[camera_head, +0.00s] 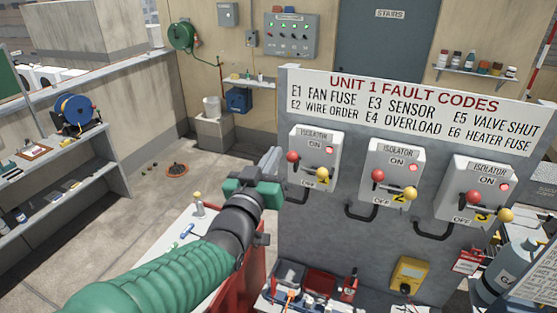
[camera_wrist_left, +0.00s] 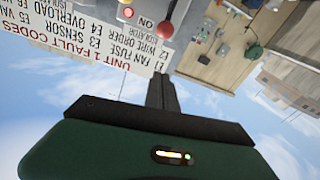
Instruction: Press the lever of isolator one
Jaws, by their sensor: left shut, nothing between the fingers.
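Isolator one (camera_head: 309,143) is a pale box at the left of the grey panel, with a red ball (camera_head: 292,157), a yellow ball (camera_head: 323,174) and a lit red lamp (camera_head: 329,150). Its lever appears to carry the balls; which one ends it is unclear. My left gripper (camera_head: 273,157) is shut and empty, just left of the box and apart from it in the picture. In the left wrist view, upside down, the shut fingers (camera_wrist_left: 162,92) point towards the box, whose red ball (camera_wrist_left: 168,29) shows beyond them. My right gripper is not in view.
Isolator two (camera_head: 396,160) and isolator three (camera_head: 478,180) stand to the right, below the fault code sign (camera_head: 410,106). Black handles stick out beneath the boxes. A yellow meter (camera_head: 408,273) and trays (camera_head: 320,283) lie below. A shelf (camera_head: 60,185) stands far left.

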